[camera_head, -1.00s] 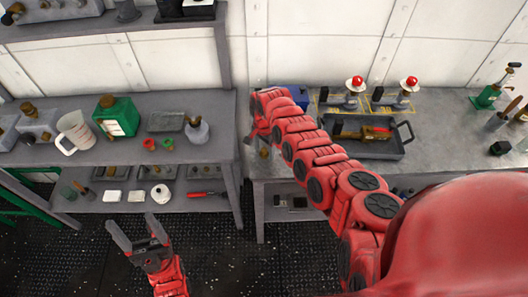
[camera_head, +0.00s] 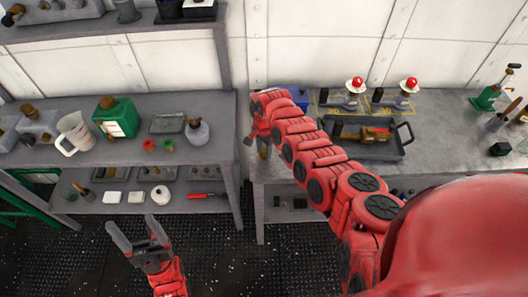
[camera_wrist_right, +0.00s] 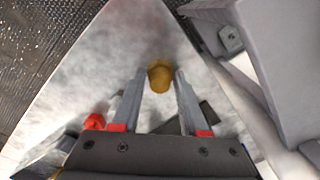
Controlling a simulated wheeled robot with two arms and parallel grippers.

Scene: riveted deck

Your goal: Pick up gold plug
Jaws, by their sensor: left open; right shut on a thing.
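The gold plug (camera_wrist_right: 160,76) is small and rounded, and it sits between the fingertips of my right gripper (camera_wrist_right: 158,82) in the right wrist view. That gripper is shut on it, over a pale grey worktop. In the head view my right gripper (camera_head: 254,139) is at the left end of the right-hand bench, partly hidden by its own red arm. A small brownish piece shows beside it there, too small to make out well. My left gripper (camera_head: 134,232) is open and empty, low over the dark floor in front of the left shelf.
The right bench (camera_head: 455,125) holds a dark tray (camera_head: 372,150) with a gold-brown tool, two red-topped fixtures and a blue box (camera_head: 297,95). The left bench (camera_head: 50,157) carries a jug (camera_head: 76,135), a green canister (camera_head: 115,118) and a flask (camera_head: 196,131). A red piece (camera_wrist_right: 94,122) lies near my right fingers.

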